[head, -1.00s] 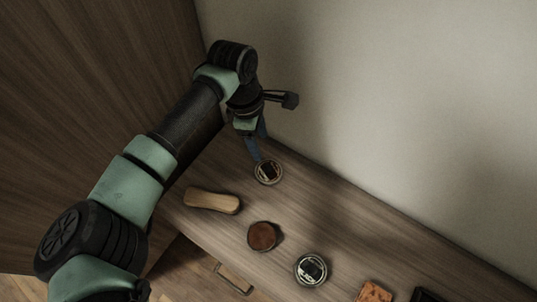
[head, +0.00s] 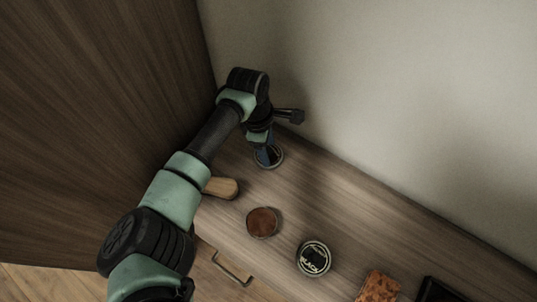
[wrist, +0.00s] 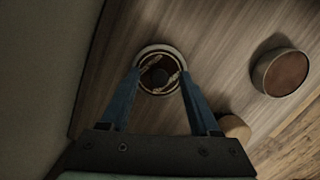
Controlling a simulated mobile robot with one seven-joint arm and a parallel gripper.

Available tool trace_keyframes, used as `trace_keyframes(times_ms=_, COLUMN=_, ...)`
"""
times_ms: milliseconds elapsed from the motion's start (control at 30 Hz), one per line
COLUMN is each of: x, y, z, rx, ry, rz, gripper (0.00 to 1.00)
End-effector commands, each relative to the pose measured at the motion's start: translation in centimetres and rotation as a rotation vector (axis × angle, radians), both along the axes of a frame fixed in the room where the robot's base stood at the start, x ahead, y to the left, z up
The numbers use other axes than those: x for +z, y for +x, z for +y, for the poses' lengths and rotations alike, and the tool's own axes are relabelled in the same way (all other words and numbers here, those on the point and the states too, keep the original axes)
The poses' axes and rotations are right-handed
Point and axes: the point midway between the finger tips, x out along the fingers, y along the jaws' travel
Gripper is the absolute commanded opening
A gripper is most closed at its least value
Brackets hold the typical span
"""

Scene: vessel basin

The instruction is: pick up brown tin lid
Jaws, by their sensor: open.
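The brown tin lid (head: 275,160) is a small round disc with a dark brown label and a pale rim. It lies flat on the wooden top near the wall, partly hidden by my gripper in the head view. In the wrist view the lid (wrist: 158,62) shows between the fingertips. My gripper (wrist: 160,76) is open, with a blue finger at either side of the lid. It points down at the lid and holds nothing. I cannot tell whether the fingertips touch it.
A round tin of reddish-brown polish (head: 262,222) and a wooden brush (head: 222,187) are nearby. A round tin marked black (head: 313,259), an orange-brown block (head: 379,287) and a dark object (head: 436,291) are farther right. The wall (head: 400,120) borders the top.

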Motion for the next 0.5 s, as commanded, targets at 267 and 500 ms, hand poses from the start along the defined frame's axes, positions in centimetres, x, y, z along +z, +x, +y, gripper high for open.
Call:
trace_keyframes(times_ms=267, x=0.05, y=0.03, z=0.01, rx=0.0, ry=0.001, rz=-0.001, gripper=0.48)
trace_keyframes(times_ms=500, x=0.07, y=0.05, z=0.02, rx=0.0, ry=0.001, rz=-0.001, gripper=0.05)
